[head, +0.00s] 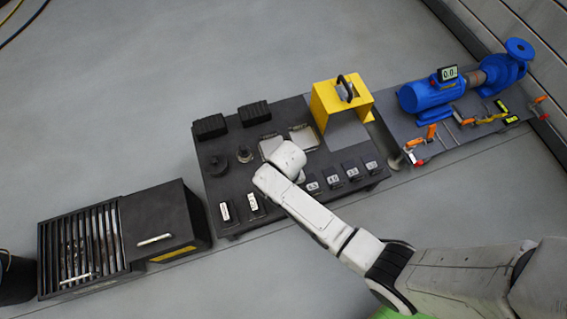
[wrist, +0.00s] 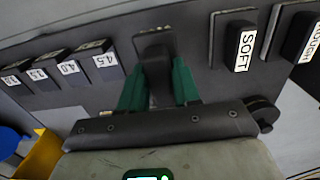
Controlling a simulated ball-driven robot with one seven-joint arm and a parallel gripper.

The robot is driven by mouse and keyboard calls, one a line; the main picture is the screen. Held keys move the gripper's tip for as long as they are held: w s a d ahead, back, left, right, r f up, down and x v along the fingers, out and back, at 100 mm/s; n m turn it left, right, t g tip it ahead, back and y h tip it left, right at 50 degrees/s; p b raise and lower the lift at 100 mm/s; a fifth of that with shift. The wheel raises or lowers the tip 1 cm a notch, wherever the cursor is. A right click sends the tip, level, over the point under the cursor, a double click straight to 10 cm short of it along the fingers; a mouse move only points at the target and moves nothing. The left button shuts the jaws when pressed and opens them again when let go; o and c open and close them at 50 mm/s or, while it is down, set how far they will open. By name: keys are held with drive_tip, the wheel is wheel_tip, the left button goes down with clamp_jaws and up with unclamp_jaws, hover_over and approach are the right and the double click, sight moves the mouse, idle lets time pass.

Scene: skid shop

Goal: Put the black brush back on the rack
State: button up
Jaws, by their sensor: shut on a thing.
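My gripper (wrist: 158,80) has green fingers closed on a dark block (wrist: 154,46) in the wrist view. The block's lower part is hidden between the fingers, and I cannot tell for certain that it is the black brush. It sits over the dark table (head: 300,215), between the block labelled 4.5 (wrist: 103,57) and the one labelled SOFT (wrist: 240,45). In the head view my arm's white end hides the gripper. A black slatted unit (head: 97,235) stands left of the table. I cannot tell which thing is the rack.
Two black textured blocks (head: 210,127) (head: 254,113) lie at the table's back. A yellow stand (head: 327,103) is at its right rear. A ROUGH-labelled block (wrist: 300,38) is beside SOFT. A blue pump (head: 430,97) stands on a bench farther right. The floor behind is clear.

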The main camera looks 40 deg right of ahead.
drive_tip(key=shift+w+a+f, duration=0.15)
drive_tip(key=shift+w+f, duration=0.2)
drive_tip(key=shift+f, duration=0.15)
drive_tip(key=shift+w+a+f+b, duration=0.15)
drive_tip(key=shift+f+b, duration=0.9)
drive_tip(key=shift+f, duration=0.55)
drive_tip(key=shift+f, duration=0.1)
drive_tip(key=o, duration=1)
wheel_tip(320, 180, up, 12)
drive_tip(key=p, duration=0.5)
drive_tip(key=shift+p, duration=0.3)
drive_tip(key=s+d+r+n, duration=0.1)
drive_tip(key=s+d+r, duration=0.1)
drive_tip(key=s+r, duration=0.2)
drive_tip(key=s+d+r+n, duration=0.1)
drive_tip(key=s+d+r, duration=0.2)
drive_tip(key=s+r, duration=0.2)
drive_tip(key=s+d+r+n+t, duration=0.1)
drive_tip(key=s+d+r, duration=0.2)
drive_tip(key=s+r, duration=0.2)
drive_tip(key=shift+s, duration=1.15)
